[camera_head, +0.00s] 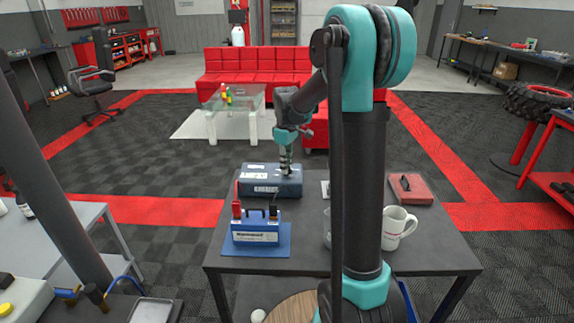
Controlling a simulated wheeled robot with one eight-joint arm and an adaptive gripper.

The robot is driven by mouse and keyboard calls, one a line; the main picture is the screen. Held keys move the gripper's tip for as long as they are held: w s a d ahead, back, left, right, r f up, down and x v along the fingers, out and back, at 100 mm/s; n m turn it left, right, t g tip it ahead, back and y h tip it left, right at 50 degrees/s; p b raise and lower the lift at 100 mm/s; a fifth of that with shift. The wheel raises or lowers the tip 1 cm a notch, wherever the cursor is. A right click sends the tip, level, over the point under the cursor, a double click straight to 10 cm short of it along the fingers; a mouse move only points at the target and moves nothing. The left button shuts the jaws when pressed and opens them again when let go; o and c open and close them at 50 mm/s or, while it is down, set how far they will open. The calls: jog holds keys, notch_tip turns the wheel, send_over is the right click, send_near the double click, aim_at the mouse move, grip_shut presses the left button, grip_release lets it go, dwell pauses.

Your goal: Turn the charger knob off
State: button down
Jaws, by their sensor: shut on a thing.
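The charger (256,181) is a dark blue-grey box on the dark table, with labels on its top and front. My gripper (286,170) reaches down from above onto the right part of the charger's top. Its fingers are closed at the charger's top face, shut on the knob. The knob itself is hidden by the fingers, so its angle cannot be told. A blue and white battery (257,236) stands in front of the charger, with a red clamp (236,208) at its left and a dark one at its right.
The battery rests on a blue mat (283,252). Right of my arm are a white mug (393,232) and a red case (411,190). A clear glass is partly hidden behind my arm. The dark table (304,213) has some bare room around these things.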

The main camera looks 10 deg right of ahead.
jog(key=n, duration=0.5)
jog(key=shift+d+n, duration=0.25)
jog(key=shift+n, duration=0.05)
dwell(0.4)
jog(key=c, duration=1.5)
grip_release()
jog(key=shift+c, duration=0.2)
jog(key=shift+a+r, duration=0.1)
jog(key=shift+r, duration=0.05)
notch_tip(320, 180, up, 12)
